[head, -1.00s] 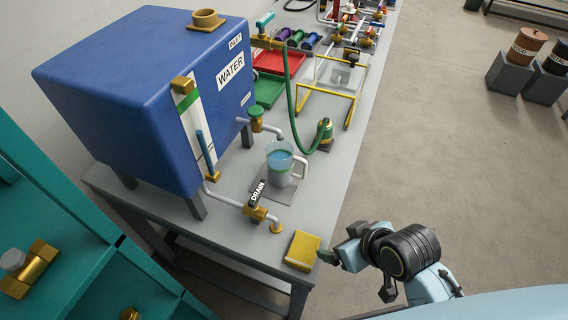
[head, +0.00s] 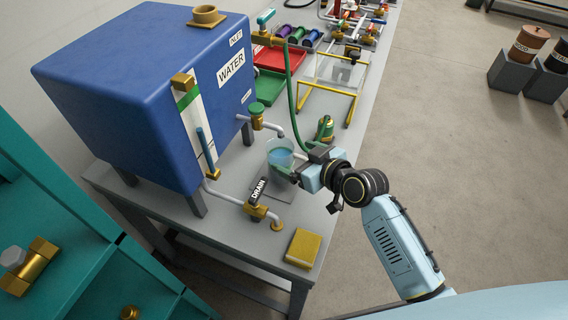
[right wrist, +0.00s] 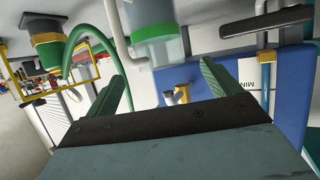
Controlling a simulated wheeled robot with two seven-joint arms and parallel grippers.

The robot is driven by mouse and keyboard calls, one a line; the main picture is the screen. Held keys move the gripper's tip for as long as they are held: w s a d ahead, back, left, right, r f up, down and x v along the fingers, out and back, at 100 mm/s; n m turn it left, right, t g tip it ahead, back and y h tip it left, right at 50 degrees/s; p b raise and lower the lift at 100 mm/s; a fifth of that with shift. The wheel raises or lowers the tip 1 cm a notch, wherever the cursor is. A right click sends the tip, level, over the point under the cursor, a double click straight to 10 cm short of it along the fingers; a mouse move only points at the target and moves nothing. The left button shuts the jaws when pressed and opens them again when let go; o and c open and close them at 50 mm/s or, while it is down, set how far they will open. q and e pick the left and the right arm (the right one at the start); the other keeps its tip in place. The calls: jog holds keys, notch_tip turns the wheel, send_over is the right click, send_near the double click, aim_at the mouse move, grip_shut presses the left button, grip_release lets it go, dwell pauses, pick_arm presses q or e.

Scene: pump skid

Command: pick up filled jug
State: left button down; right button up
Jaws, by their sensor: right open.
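My right gripper (head: 299,163) is open at the jug's right side, where the handle is mostly hidden. In the right wrist view the jug (right wrist: 160,48), with its green band, and its pale handle appear ahead of the gap between the open green fingers (right wrist: 163,78). I cannot tell whether the fingers touch it. My left gripper is out of view.
The blue water tank (head: 130,95) stands left of the jug. The drain valve (head: 258,205) and a yellow block (head: 303,247) are at the near end of the bench. A green hose (head: 290,95) and green-and-brass fitting (head: 325,128) are behind the gripper.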

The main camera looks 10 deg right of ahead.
aim_at(273, 146)
jog(key=shift+x, duration=3.15)
jog(key=c, duration=1.8)
